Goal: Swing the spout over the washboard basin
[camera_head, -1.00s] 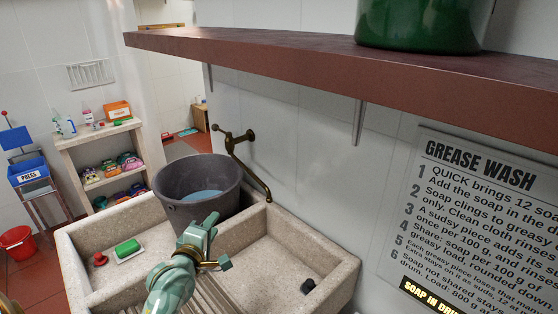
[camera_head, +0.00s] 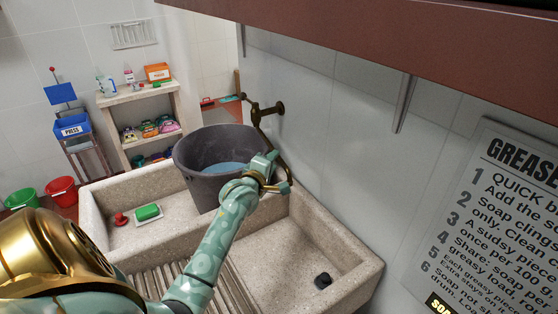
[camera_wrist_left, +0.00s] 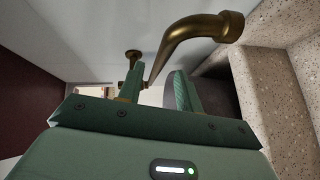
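The brass spout (camera_head: 277,150) hangs from the wall tap (camera_head: 263,110), near the divider and the back corner of the washboard basin (camera_head: 362,283). How far it has turned over that basin is unclear. My left gripper (camera_head: 272,172) is at the lower spout. In the left wrist view its two fingers (camera_wrist_left: 158,90) stand apart, and the spout (camera_wrist_left: 185,38) rises from between or just beyond them to its flared outlet; contact is unclear. The ribbed washboard (camera_head: 228,290) is partly hidden by my left arm. My right gripper is not in view.
A grey bucket of water (camera_head: 205,172) stands in the far basin beside the spout. Green soap (camera_head: 148,211) and a red plug (camera_head: 121,219) lie left of it. A shelf (camera_head: 450,50) overhangs at upper right.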

